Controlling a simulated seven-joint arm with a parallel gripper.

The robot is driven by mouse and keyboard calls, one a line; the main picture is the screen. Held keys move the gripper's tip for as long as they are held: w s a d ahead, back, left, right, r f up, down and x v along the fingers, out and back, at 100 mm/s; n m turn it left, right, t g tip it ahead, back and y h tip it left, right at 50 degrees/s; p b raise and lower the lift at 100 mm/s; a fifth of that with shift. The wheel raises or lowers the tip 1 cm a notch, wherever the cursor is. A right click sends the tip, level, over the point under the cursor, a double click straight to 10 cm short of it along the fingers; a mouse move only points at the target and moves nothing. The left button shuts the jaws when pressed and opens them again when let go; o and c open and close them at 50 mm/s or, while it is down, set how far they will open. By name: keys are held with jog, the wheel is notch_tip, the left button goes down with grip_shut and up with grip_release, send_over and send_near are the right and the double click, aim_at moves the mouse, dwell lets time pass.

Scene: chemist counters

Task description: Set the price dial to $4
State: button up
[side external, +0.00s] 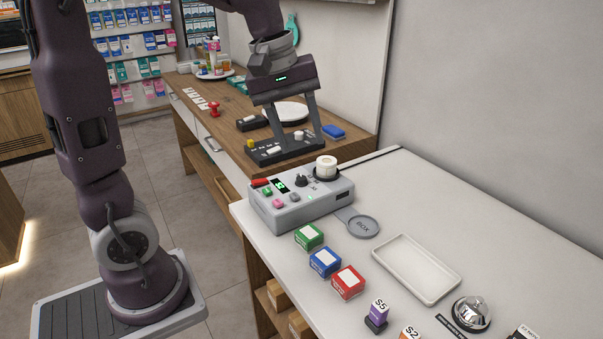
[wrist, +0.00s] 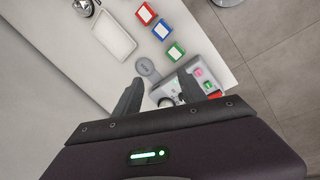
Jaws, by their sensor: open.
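The price device is a grey box (side external: 299,199) on the white counter in the side view. Its top carries a black dial knob (side external: 302,180), a small dark display with green digits (side external: 280,185), a red piece, and pink and green buttons. A white roll (side external: 326,166) stands at its back right corner. The dial's exact setting is too small to read. My gripper (side external: 292,146) is open and empty, above and behind the box, with its fingers pointing down. In the wrist view the fingers (wrist: 168,92) are spread over the box (wrist: 188,88), which they and the gripper body partly hide.
Green (side external: 309,236), blue (side external: 324,262) and red (side external: 348,281) boxes stand in front of the device. A round grey "BOX" plate (side external: 363,226), a white tray (side external: 416,268) and a bell (side external: 471,313) lie to the right. Bare counter lies along the wall.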

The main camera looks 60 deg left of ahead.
jog(key=w+a+f+n+g, duration=0.2)
jog(key=w+a+f+n, duration=0.55)
jog(key=a, duration=0.25)
jog(key=n+y, duration=0.1)
jog(key=n, duration=0.1)
send_near(301, 177)
jog(key=shift+w+d+f+g, duration=0.2)
jog(key=shift+d+f+g, duration=0.1)
jog(key=shift+d, duration=0.2)
jog(key=shift+n, duration=0.45)
jog(key=f, duration=0.6)
jog(key=shift+w+a+f, duration=0.15)
jog(key=shift+a+f, duration=0.2)
jog(key=shift+f, duration=0.55)
grip_shut()
